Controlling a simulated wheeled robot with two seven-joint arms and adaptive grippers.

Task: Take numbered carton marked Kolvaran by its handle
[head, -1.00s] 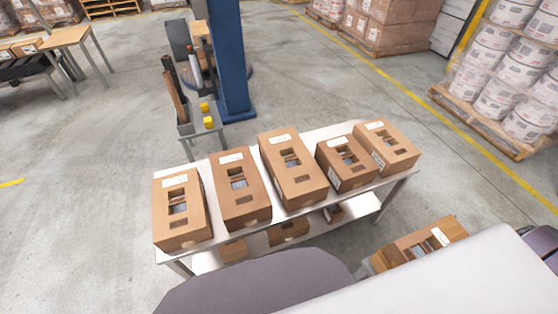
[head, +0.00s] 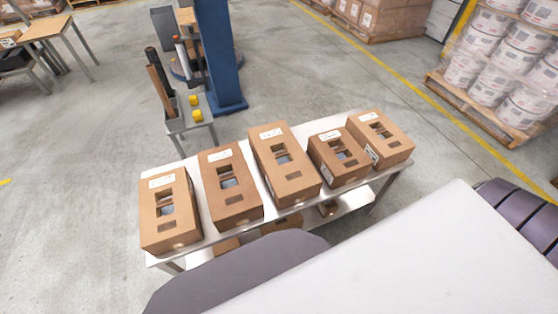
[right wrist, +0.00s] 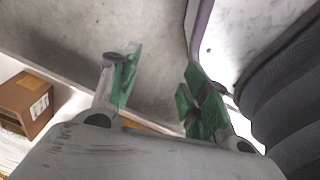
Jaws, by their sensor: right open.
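Several brown cartons stand in a row on a white two-level table in the head view: one at the far left (head: 168,212), one second from left (head: 229,186), a long one in the middle (head: 285,165), a smaller one (head: 338,160) and one at the far right (head: 381,140). Each has a white label and cut-out openings in its top. The label writing is too small to read, so I cannot tell which says Kolvaran. My right gripper (right wrist: 158,95) is open and empty above the floor in the right wrist view. My left gripper is not in view.
The white table (head: 268,225) holds more cartons on its lower shelf. A small grey stand (head: 188,122) with yellow items and a blue column (head: 220,55) stand behind it. A pallet of white buckets (head: 500,70) is at the right. A carton (right wrist: 25,103) shows in the right wrist view.

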